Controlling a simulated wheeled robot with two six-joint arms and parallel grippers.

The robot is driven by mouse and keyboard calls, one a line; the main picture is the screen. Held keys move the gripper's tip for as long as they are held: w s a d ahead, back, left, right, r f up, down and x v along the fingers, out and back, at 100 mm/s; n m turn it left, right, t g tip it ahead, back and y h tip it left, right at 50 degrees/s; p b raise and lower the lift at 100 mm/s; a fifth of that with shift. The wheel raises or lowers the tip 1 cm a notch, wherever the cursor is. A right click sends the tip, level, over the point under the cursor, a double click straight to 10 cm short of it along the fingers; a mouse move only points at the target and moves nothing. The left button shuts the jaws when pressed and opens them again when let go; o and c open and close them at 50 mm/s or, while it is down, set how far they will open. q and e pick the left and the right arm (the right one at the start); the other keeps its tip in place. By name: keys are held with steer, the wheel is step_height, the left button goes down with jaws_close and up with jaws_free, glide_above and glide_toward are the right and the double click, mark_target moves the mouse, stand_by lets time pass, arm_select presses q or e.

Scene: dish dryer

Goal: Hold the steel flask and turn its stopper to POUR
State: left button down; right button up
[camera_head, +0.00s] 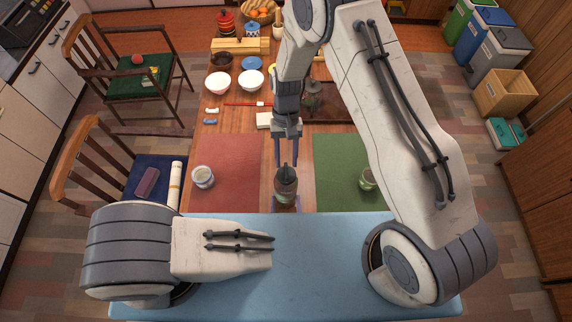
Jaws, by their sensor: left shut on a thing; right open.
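The steel flask (286,188) stands upright near the table's front edge, between two placemats. It looks brownish and shiny, with a dark stopper (287,171) on top. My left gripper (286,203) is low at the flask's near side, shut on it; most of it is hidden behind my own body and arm. My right gripper (287,162) points down from above, open, with its two fingers apart at about the stopper's top. I cannot tell whether they touch it. The stopper's markings are too small to read.
A red placemat (230,160) with a whitish cup (203,177) lies left of the flask. A green placemat (336,160) with a greenish cup (367,180) lies right. A dark lantern-like object (312,98) and white bowls (218,83) stand farther back.

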mark_target(286, 173)
steer(key=shift+x, duration=1.5)
jaws_close()
